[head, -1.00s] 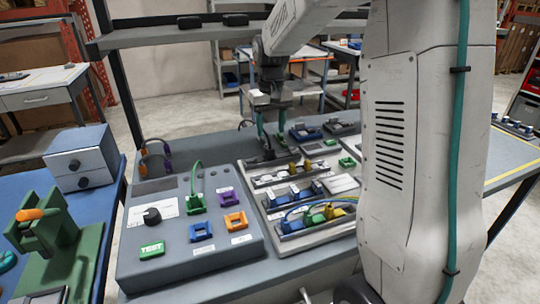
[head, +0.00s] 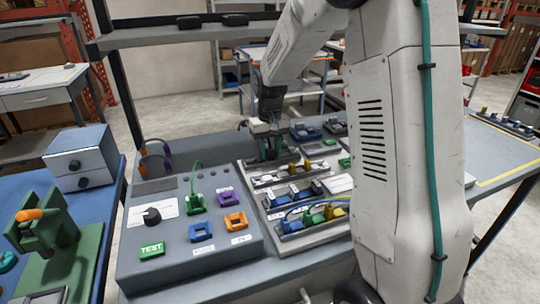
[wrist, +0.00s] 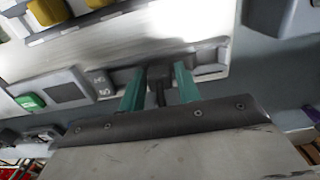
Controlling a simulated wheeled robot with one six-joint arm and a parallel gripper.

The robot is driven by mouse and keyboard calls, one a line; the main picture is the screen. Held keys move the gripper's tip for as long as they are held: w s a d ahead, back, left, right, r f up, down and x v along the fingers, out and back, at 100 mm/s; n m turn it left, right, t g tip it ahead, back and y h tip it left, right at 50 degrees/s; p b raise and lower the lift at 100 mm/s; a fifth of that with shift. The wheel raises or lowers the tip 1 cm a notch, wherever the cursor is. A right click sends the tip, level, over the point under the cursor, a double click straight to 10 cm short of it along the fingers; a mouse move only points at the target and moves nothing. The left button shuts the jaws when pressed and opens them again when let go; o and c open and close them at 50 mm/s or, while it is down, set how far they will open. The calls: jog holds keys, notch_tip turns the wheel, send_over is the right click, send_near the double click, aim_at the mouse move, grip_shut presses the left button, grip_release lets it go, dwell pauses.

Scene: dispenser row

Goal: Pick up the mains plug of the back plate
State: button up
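The mains plug (wrist: 160,74) of the back plate is a dark block with a dark cord. In the wrist view it lies between the two green fingers of my gripper (wrist: 160,88), by a dark strip on the plate. The fingertips are close to its sides, and contact is not clear. My gripper also shows in the head view (head: 268,148), low at the far end of the back plate (head: 248,172). Its fingers are apart, one on each side of the plug. The plug is mostly hidden there by the gripper.
A grey test box (head: 190,262) with a green TEST button stands left of the plate. Blue, yellow and white connectors (head: 300,192) sit on the plate in front of my gripper. A shelf (head: 220,32) spans the bench's back. Bench on the right (head: 500,165) is partly clear.

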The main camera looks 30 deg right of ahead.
aim_at(270, 148)
grip_shut()
jog(key=shift+r, duration=0.15)
notch_tip(270, 148, up, 10)
jog(key=shift+f, duration=0.1)
jog(key=shift+r, duration=1)
dwell(1.0)
jog(key=shift+r, duration=1.45)
jog(key=shift+a, duration=0.1)
jog(key=shift+w+a+f, duration=0.2)
jog(key=shift+a+f, duration=0.8)
jog(key=shift+f, duration=1.1)
jog(key=shift+w+a+f, duration=0.2)
jog(key=shift+a+f, duration=0.75)
jog(key=shift+f, duration=1.2)
jog(key=shift+w+a+f, duration=0.2)
jog(key=shift+a+f, duration=0.8)
jog(key=shift+f, duration=1.1)
